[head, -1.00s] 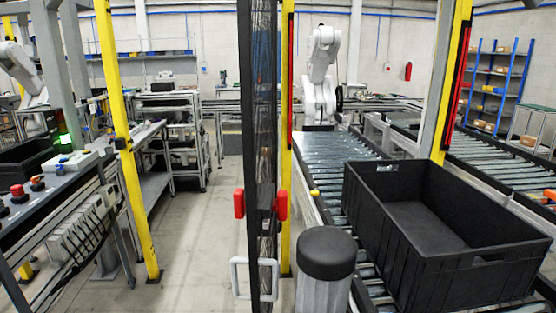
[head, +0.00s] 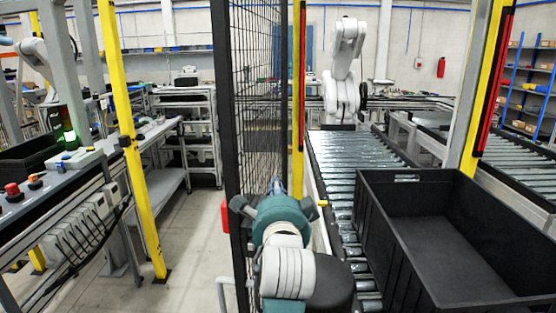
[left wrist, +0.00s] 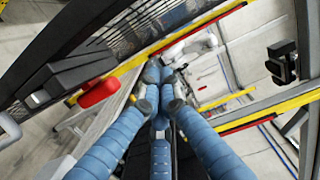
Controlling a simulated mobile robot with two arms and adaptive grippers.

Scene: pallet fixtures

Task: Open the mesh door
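The mesh door (head: 228,150) stands in the middle of the head view. Its dark near edge is upright, and its mesh panel (head: 262,80) runs back at a slant toward a yellow post. A red latch part (head: 225,215) and a pale bar handle (head: 222,285) sit on the door's left side. My left gripper (head: 278,188) is right of the door's near edge, in front of the mesh; contact cannot be told. In the left wrist view its blue fingers (left wrist: 160,76) come together with nothing visible between them. The red latch part (left wrist: 99,92) is left of them. My right gripper is not in view.
A black crate (head: 385,240) sits on the roller conveyor (head: 350,150) to the right. Yellow posts (head: 130,140) stand left and right. A control bench (head: 60,185) is at left. The floor (head: 190,240) between bench and door is clear.

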